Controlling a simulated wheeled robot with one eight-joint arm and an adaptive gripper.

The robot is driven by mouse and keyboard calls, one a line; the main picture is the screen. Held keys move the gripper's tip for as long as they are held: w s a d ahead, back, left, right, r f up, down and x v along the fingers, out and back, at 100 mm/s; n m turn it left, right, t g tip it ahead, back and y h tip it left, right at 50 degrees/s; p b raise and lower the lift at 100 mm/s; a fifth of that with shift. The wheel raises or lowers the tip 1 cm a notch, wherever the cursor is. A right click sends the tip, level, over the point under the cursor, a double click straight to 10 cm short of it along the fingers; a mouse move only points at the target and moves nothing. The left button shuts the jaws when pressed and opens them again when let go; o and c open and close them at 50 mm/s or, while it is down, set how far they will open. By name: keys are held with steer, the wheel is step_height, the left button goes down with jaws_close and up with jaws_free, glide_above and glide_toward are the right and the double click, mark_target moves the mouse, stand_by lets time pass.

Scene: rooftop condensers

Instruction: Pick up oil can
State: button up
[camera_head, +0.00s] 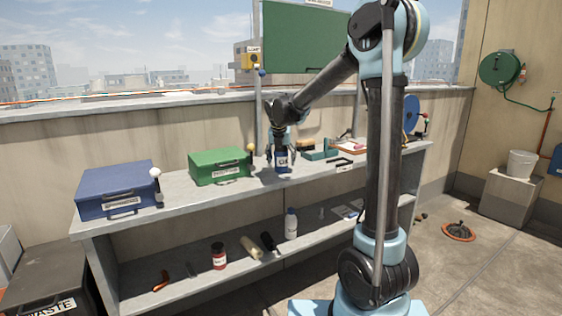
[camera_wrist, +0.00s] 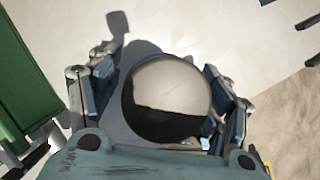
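A blue can with a pale label, which looks like the oil can (camera_head: 282,160), stands upright at the front of the grey workbench. I cannot tell whether its base touches the top. My gripper (camera_head: 281,143) points down over it from above. In the wrist view the can's round pale top (camera_wrist: 172,95) with a dark rim sits between the two fingers of my gripper (camera_wrist: 165,100). Both fingers lie very close to its sides. Whether they press on it is not clear. The can's lower part is hidden in the wrist view.
A green toolbox (camera_head: 219,167) and a blue toolbox (camera_head: 118,190) stand left of the can on the bench (camera_head: 180,199). A teal tray (camera_head: 318,154) and a clipboard (camera_head: 352,146) lie to the right. The lower shelf holds a red jar (camera_head: 218,256) and a white bottle (camera_head: 291,224).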

steer(key=c, duration=1.3)
